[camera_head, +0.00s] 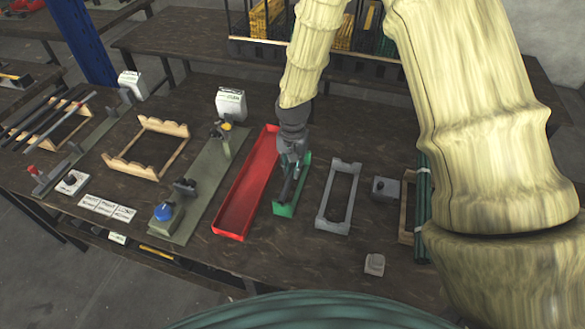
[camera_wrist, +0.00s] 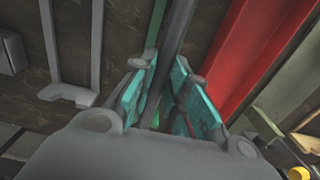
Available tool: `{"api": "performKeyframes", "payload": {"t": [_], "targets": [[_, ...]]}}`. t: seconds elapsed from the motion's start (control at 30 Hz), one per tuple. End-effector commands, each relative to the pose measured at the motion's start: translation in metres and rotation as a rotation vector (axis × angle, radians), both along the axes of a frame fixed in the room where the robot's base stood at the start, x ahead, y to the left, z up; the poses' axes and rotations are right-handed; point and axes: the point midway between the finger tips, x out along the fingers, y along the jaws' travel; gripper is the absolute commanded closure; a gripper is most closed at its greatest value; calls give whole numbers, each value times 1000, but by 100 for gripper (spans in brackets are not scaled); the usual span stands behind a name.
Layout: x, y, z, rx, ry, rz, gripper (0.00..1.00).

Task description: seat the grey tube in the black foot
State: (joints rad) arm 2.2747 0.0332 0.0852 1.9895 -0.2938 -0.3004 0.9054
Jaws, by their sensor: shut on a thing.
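My gripper (camera_head: 290,172) is over a narrow green tray (camera_head: 285,209). In the wrist view its teal finger pads (camera_wrist: 160,98) are closed on the sides of a grey tube (camera_wrist: 179,32). The tube runs away from between the pads, over or just inside the green tray; I cannot tell whether it touches it. My fingers hide much of the tube in the head view. A dark grey block (camera_head: 385,188) with a small round top, possibly the black foot, stands to the right; it is apart from the tube.
A long red tray (camera_head: 232,221) lies just left of my gripper. A grey frame (camera_head: 324,214) lies to the right, then a wooden rack with dark green tubes (camera_head: 423,200). A small grey-brown block (camera_head: 374,264) sits near the front.

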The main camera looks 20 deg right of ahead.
Motion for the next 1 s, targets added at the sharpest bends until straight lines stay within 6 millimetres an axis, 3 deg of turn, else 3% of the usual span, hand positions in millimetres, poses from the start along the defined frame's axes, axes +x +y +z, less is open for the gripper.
{"api": "performKeyframes", "payload": {"t": [0.1,0.3,0.97,1.0], "targets": [[14,-5,-1,-1,1,-1,100],[12,-4,-24,-1,2,1,100],[12,-4,-37,-1,-1,0,100],[12,-4,-36,-1,-1,0,76]]}}
